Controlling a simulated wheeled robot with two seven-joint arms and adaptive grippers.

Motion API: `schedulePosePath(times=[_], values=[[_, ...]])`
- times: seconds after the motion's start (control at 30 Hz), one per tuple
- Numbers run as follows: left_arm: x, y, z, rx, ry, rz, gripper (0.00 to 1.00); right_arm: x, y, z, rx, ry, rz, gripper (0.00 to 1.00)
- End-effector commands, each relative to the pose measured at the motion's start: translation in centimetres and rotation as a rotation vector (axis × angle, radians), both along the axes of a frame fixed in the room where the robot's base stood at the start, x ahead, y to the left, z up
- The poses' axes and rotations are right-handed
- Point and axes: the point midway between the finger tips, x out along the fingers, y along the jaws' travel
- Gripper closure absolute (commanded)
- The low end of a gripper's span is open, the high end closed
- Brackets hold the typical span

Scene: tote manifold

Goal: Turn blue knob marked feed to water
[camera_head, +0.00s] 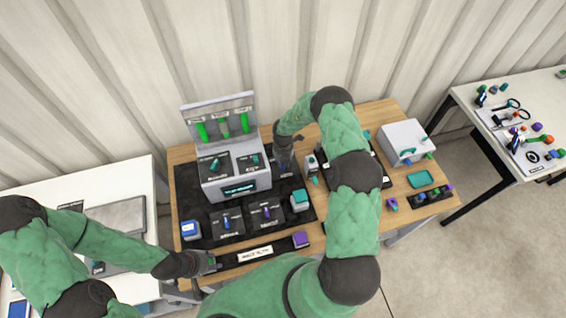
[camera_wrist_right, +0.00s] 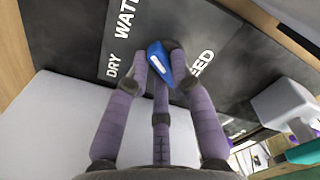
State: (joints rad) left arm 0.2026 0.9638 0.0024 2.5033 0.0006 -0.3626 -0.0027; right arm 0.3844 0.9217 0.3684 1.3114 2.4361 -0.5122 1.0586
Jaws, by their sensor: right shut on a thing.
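The blue knob (camera_wrist_right: 157,62), with a white line on it, sits on a dark panel (camera_wrist_right: 125,62) in the right wrist view. White words DRY, WATER and FEED stand around it, partly cut off or covered. Its white line runs slantwise; I cannot tell which word it points at. My right gripper (camera_wrist_right: 161,68) is shut on the knob, with purple-grey fingers on its sides. In the head view, my right gripper (camera_head: 284,158) is beside the grey manifold box (camera_head: 238,187) and hides the knob. My left gripper (camera_head: 207,263) hovers near the table's front-left edge, its fingers too small to read.
Other knobs on dark plates (camera_head: 227,222), a blue-topped container (camera_head: 190,230), a teal-topped container (camera_head: 299,199) and a purple block (camera_head: 300,239) stand on the wooden table (camera_head: 399,112). A white box (camera_head: 404,141) stands at right. A pale box fills the wrist view's left.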

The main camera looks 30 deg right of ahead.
Motion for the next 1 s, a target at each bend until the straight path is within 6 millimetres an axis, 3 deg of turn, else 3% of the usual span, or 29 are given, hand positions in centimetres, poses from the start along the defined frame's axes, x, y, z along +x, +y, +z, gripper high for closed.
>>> schedulePosePath(times=[0.57, 0.6, 0.7, 1.0], values=[[0.01, 0.0, -0.1, 0.0, 0.0, 0.0, 0.6, 0.05, -0.02, 0.02, 0.001, -0.001, -0.039, 1.0], [0.01, 0.0, -0.1, 0.0, 0.0, 0.0, 0.6, 0.05, -0.02, 0.02, 0.001, -0.001, -0.039, 0.74], [0.0, -0.01, -0.1, 0.0, 0.0, 0.0, 0.6, 0.04, -0.03, 0.02, 0.0, -0.001, -0.038, 0.52], [0.01, 0.0, -0.1, 0.0, 0.0, 0.0, 0.6, 0.04, -0.03, 0.06, -0.001, -0.001, -0.036, 0.52]])
